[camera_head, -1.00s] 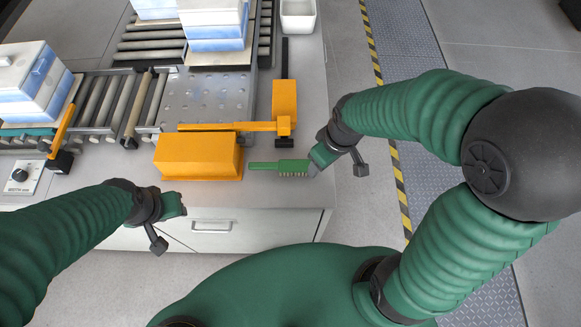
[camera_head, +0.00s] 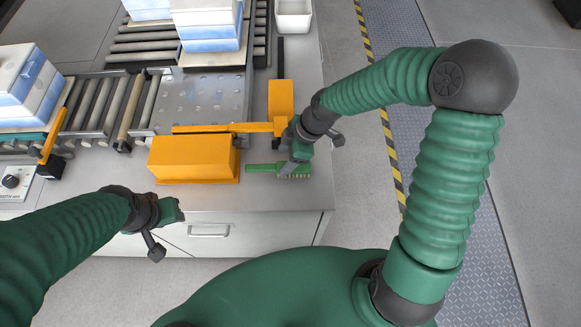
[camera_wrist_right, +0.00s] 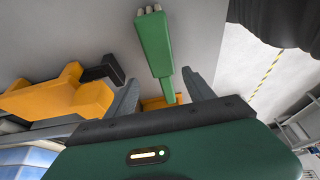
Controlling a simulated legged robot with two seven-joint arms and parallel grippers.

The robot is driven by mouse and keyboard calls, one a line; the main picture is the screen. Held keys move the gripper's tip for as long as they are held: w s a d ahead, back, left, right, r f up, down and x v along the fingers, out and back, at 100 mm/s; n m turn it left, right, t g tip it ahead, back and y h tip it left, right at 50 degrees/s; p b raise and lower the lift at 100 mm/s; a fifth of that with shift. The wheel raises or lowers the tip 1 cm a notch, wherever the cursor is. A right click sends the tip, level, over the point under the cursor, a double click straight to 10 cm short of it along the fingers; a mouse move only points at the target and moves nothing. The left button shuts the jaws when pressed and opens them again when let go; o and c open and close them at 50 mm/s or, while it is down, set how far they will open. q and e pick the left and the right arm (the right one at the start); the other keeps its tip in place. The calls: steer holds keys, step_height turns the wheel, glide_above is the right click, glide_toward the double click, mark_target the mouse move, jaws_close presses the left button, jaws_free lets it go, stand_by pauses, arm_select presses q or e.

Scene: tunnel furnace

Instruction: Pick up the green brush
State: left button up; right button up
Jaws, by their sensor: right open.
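The green brush (camera_head: 262,167) lies on the grey bench top near its front edge, its handle pointing left and its bristle end to the right.
An orange box (camera_head: 193,158) stands just left of the brush. An orange pusher arm (camera_head: 279,100) stands behind it. A roller conveyor (camera_head: 115,105) with blue-white boxes (camera_head: 30,85) is at the back left. The bench's right edge is close to my right arm.

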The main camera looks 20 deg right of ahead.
mark_target(282, 166)
steer(key=f, duration=0.2)
steer(key=a+f, duration=0.1)
steer(key=f, duration=0.1)
steer(key=shift+s, duration=0.25)
steer(key=shift+w+a+f, duration=0.15)
steer(key=shift+w+f, duration=0.1)
steer(key=shift+f, duration=0.25)
steer(key=shift+s+r, duration=0.1)
jaws_close()
